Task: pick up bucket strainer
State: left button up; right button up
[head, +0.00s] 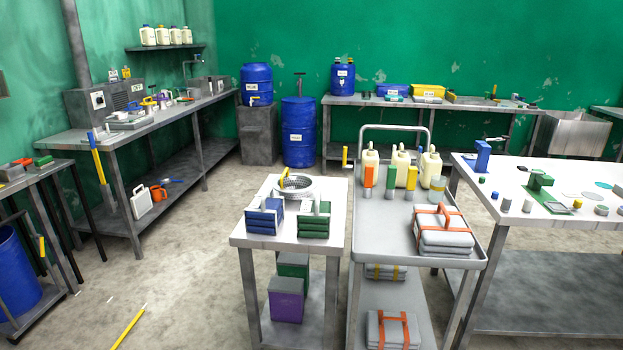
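The bucket strainer (300,187) appears to be the round grey metal basket with a perforated wall. It sits at the back of a small white-topped table (262,236) in the lower middle of the head view. A yellow piece (285,175) shows at its left rim; I cannot tell whether it is part of it. Its lower front is partly hidden by the items before it. Neither of my grippers shows in the head view.
Blue (264,218) and green (314,222) stacked items stand in front of the strainer. A grey cart (398,232) with pale jugs (370,163) and a strapped grey bundle (442,232) adjoins on the right. Open floor (190,250) lies left, with a yellow stick (130,327) on it.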

aim_at(293, 186)
jog(key=i+u, duration=0.3)
jog(key=i, duration=0.25)
jog(key=i+l+u, duration=0.15)
jog(key=i+u, duration=0.2)
jog(key=i, duration=0.15)
jog(key=i+j+u, duration=0.1)
jog(key=i+u, duration=0.15)
jog(key=u, duration=0.15)
jog(key=i+u, duration=0.25)
jog(key=u, duration=0.2)
jog(key=i+u, duration=0.4)
jog(key=i, duration=0.75)
jog(key=i+z, duration=0.25)
jog(key=z, duration=0.15)
jog(key=i+z, duration=0.35)
jog(key=i+j+z, duration=0.2)
jog(key=z, duration=0.2)
jog(key=i+j+z, duration=0.2)
jog(key=z, duration=0.15)
